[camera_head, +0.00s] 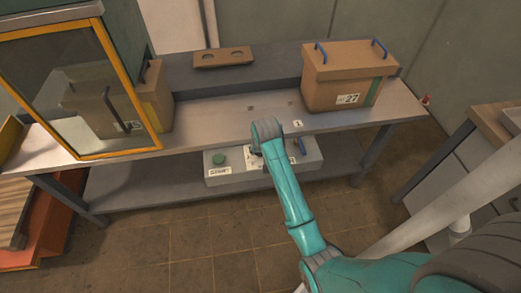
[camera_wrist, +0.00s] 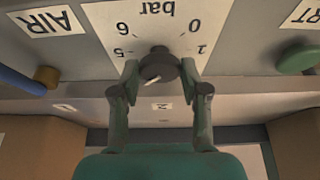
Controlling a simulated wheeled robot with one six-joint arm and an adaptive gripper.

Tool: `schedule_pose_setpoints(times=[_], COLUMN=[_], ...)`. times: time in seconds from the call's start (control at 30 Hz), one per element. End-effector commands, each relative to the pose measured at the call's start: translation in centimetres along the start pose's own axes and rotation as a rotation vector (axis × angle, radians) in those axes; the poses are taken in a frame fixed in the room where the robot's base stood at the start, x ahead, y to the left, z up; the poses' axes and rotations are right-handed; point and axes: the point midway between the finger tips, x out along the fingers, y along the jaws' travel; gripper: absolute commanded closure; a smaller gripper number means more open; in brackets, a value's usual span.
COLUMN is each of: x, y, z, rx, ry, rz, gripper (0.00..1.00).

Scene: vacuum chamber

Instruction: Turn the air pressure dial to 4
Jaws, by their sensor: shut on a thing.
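In the wrist view, the dark round dial (camera_wrist: 158,64) sits on the grey panel under the upside-down word "bar". The numbers 0, 1, 5 and 6 show around it; the others cannot be seen. Its white pointer mark points down and left in the picture, below the 5. My gripper (camera_wrist: 159,70) is shut on the dial, one finger on each side. In the head view, my arm reaches to the front of the grey control box (camera_head: 228,172) under the bench top and hides the dial.
A green button (camera_wrist: 298,59) is right of the dial and a blue handle (camera_wrist: 20,80) is left, by the AIR label (camera_wrist: 45,20). The workbench (camera_head: 225,118) overhangs the control box. A lidded box (camera_head: 335,88) and a yellow-framed chamber (camera_head: 85,85) stand on it.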

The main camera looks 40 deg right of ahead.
Motion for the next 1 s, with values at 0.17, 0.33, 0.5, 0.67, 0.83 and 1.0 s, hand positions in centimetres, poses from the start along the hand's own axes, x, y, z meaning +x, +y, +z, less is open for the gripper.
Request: schedule_pose_setpoints(times=[0.17,0.33,0.5,0.67,0.83,1.0], x=[0.0,0.0,0.0,0.0,-0.4,-2.6], y=[0.0,0.0,0.0,0.0,0.0,0.0], z=[0.0,0.0,0.0,0.0,0.0,-0.1], rx=[0.003,0.002,0.002,0.002,0.002,0.001], ry=[-0.001,-0.001,-0.001,-0.001,0.001,0.003], rz=[0.001,0.000,0.000,0.000,0.000,0.000], gripper=[0.90,0.90,0.31,0.31,0.31,0.31])
